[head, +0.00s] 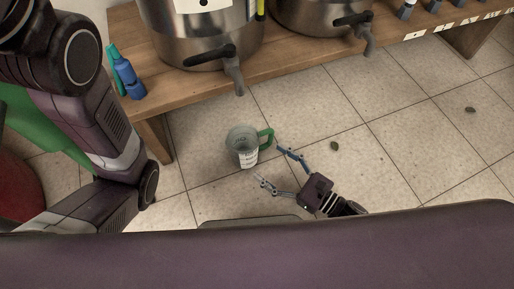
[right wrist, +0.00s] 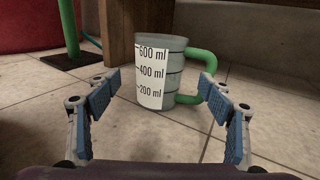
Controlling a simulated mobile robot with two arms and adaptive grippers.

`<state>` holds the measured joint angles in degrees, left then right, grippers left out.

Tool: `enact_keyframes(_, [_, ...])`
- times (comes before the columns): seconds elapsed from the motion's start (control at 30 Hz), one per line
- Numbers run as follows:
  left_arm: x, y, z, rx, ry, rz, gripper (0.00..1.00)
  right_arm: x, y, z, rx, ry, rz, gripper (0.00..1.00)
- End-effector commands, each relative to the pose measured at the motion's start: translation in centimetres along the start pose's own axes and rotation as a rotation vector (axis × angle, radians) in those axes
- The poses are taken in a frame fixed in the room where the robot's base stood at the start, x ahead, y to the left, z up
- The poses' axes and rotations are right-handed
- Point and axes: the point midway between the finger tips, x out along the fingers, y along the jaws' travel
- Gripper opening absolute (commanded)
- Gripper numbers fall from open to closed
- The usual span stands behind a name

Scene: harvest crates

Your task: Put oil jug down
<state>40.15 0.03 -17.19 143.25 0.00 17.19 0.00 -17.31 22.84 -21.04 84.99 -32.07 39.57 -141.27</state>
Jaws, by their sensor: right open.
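The oil jug (head: 243,146) is a grey measuring jug with a green handle and a white scale label. It stands upright on the tiled floor, just in front of the wooden bench. In the right wrist view the jug (right wrist: 158,72) stands ahead, between and beyond the fingers, with its handle to the right. My right gripper (head: 272,167) is open and empty beside the jug, apart from it as far as I can tell. Its blue-padded fingers (right wrist: 160,105) are spread wide in the right wrist view. My left gripper is not in view; only my left arm shows.
A wooden bench (head: 185,82) holds two steel tanks with taps (head: 208,35) overhanging the floor near the jug. Blue bottles (head: 126,75) stand at its left end. The tiles to the right are mostly clear.

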Motion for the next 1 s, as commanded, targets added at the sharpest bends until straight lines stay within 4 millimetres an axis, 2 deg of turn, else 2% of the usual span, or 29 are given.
enact_keyframes(0.1, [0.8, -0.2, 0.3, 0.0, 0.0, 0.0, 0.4, -1.8, 0.0, 0.1, 0.002, 0.002, 0.0, 0.74])
enact_keyframes(0.3, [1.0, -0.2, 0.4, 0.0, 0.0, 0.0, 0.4, -3.0, 0.0, 0.0, 0.0, 0.0, 0.0, 0.74])
enact_keyframes(1.0, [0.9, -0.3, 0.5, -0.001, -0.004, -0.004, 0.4, -3.0, 0.0, 0.0, 0.0, 0.0, 0.0, 0.74])
